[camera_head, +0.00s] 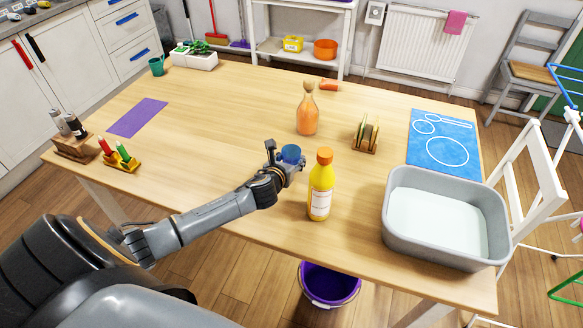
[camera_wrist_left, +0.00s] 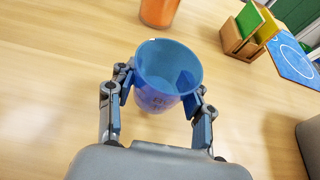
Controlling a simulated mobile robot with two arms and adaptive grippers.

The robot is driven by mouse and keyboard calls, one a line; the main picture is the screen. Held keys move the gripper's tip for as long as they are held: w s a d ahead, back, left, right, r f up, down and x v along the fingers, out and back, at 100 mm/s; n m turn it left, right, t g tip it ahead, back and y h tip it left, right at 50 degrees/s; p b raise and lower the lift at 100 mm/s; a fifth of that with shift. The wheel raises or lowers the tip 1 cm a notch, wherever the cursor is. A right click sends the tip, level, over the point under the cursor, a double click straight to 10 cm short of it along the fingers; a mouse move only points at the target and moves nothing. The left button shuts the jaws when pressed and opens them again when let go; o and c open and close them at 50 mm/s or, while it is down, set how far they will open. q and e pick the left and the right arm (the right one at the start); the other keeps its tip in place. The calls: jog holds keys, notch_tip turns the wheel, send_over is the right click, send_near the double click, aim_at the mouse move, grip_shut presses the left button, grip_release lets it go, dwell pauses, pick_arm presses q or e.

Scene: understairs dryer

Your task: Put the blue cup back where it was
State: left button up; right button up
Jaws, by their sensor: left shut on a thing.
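The blue cup (camera_head: 291,153) is in my left gripper (camera_head: 285,162), above or on the middle of the wooden table. In the left wrist view the blue cup (camera_wrist_left: 167,72) is upright and open at the top. The two fingers of the left gripper (camera_wrist_left: 160,100) press on its sides. I cannot tell whether the cup's base touches the table. My right gripper is not in view.
A yellow bottle (camera_head: 320,185) stands close right of my gripper. An orange bottle (camera_head: 307,112) and a wooden sponge rack (camera_head: 366,135) stand behind. A grey basin (camera_head: 394,222) and blue mat (camera_head: 462,128) are at right. The table left of centre is clear around a purple mat (camera_head: 138,117).

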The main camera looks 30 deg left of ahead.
pick_arm(q)
notch_tip(320, 180, down, 4)
jog(key=shift+r+b, duration=0.25)
jog(key=shift+b, duration=0.15)
jog(key=shift+f, duration=0.15)
jog(key=o, duration=1.2)
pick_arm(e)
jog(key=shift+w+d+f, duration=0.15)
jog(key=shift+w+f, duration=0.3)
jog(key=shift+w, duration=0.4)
